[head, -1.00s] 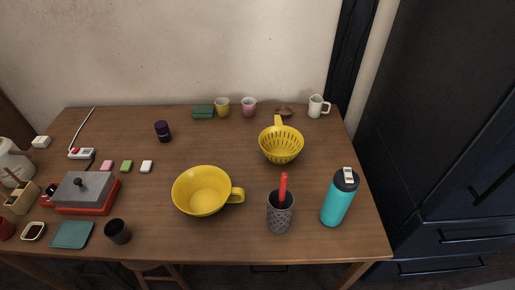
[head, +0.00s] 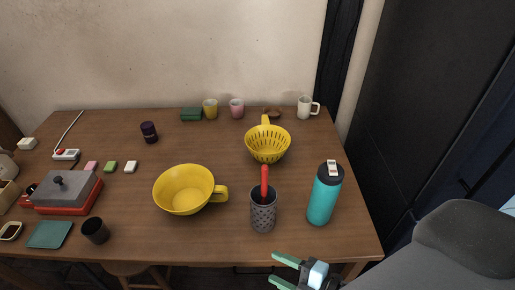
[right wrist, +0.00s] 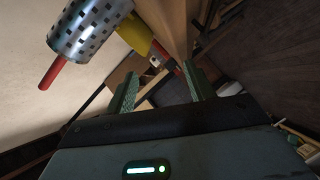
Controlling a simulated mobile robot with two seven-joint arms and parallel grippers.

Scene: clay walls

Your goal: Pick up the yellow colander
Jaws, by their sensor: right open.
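The yellow colander (head: 268,146) stands upright on the wooden table (head: 230,245), right of the middle and toward the back. Its handle points to the back wall. My right gripper (head: 280,270) is low at the front edge of the table, in front of the colander and well apart from it. It is open and empty; its two green fingers also show spread in the right wrist view (right wrist: 160,88). The colander cannot be made out for sure in the right wrist view. My left gripper is not in view.
A grey perforated holder (head: 263,213) with a red-handled thing and a teal bottle (head: 323,195) stand between my right gripper and the colander. A large yellow cup-like bowl (head: 184,190) stands to the left. A white mug (head: 306,107) and small cups line the back.

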